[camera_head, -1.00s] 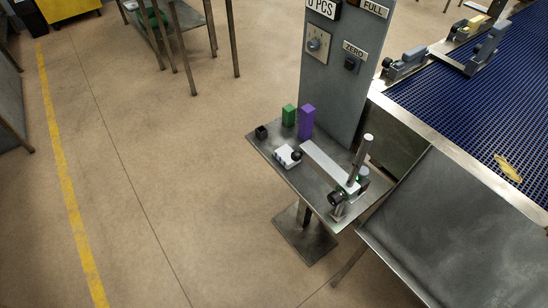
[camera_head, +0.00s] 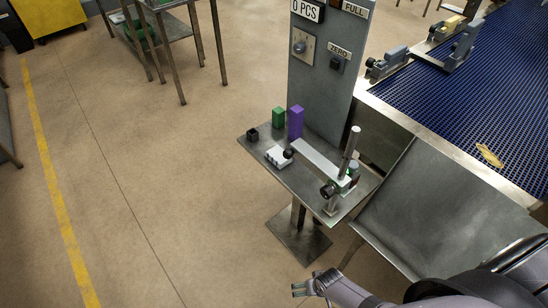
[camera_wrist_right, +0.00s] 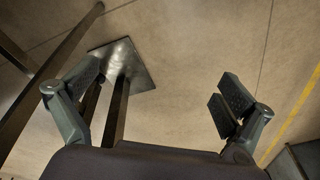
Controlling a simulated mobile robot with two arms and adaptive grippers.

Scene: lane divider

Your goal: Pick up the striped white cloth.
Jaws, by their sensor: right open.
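The striped white cloth (camera_head: 277,156) is a small folded white bundle with darker marks. It lies on the small metal stand table (camera_head: 262,165), left of a flat metal bar. My right gripper (camera_head: 302,289) is at the bottom of the head view, lower than the cloth in the picture and apart from it. In the right wrist view my right gripper (camera_wrist_right: 160,98) has its two fingers wide apart with nothing between them. The cloth does not show in that view. My left gripper is in no view.
A black cube (camera_head: 252,134), a green block (camera_head: 278,117) and a purple block (camera_head: 296,122) stand near the cloth. A lever device (camera_head: 334,185) stands at the table's right end. A grey control panel (camera_head: 322,80) rises behind. Open floor lies to the left.

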